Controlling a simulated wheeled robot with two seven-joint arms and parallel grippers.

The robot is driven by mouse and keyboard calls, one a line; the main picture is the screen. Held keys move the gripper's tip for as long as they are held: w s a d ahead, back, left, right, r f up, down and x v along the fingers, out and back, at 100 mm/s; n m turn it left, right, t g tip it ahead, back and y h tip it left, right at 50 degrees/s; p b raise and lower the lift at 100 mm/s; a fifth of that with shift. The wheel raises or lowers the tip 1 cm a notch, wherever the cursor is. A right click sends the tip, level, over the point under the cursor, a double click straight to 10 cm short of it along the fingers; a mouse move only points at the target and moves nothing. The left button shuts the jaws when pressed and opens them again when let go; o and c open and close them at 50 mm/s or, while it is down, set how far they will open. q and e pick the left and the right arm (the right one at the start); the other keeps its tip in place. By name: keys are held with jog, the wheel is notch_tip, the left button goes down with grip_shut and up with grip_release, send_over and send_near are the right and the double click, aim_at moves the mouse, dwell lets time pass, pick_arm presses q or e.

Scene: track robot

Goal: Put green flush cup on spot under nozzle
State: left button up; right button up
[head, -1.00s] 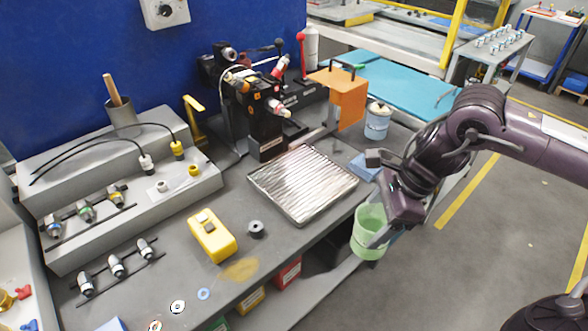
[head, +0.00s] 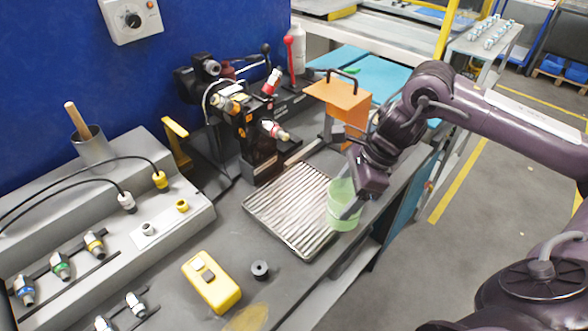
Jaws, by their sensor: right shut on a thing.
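The light green cup (head: 340,212) is upright at the right edge of the ribbed metal tray (head: 270,222). My right gripper (head: 352,207) is shut on the cup's wall from the right. I cannot tell whether the cup's base touches the tray. The black machine (head: 258,140) with several nozzles stands behind the tray; a nozzle with a pale tip (head: 275,132) points out over the tray's back part. A marked spot is not distinguishable on the tray. My left gripper is not in view.
A yellow box (head: 211,283) and a small black ring (head: 260,270) lie in front of the tray. An orange plate (head: 337,95) stands behind my right gripper. A grey stepped block (head: 160,220) with cables is at left. Most of the tray is clear.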

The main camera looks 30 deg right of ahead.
jog(key=w+a+f+p, duration=0.1)
jog(key=w, duration=0.3)
jog(key=w+a+p, duration=0.2)
jog(key=w, duration=0.3)
jog(key=w+a+f+p, duration=0.1)
jog(key=w, duration=0.3)
jog(key=shift+w+a+f+p, duration=0.25)
jog(key=shift+a+f+p, duration=0.05)
jog(key=shift+a, duration=0.1)
jog(key=shift+w+d+f, duration=0.1)
jog(key=shift+f, duration=0.4)
jog(key=shift+f, duration=0.15)
jog(key=o, duration=1)
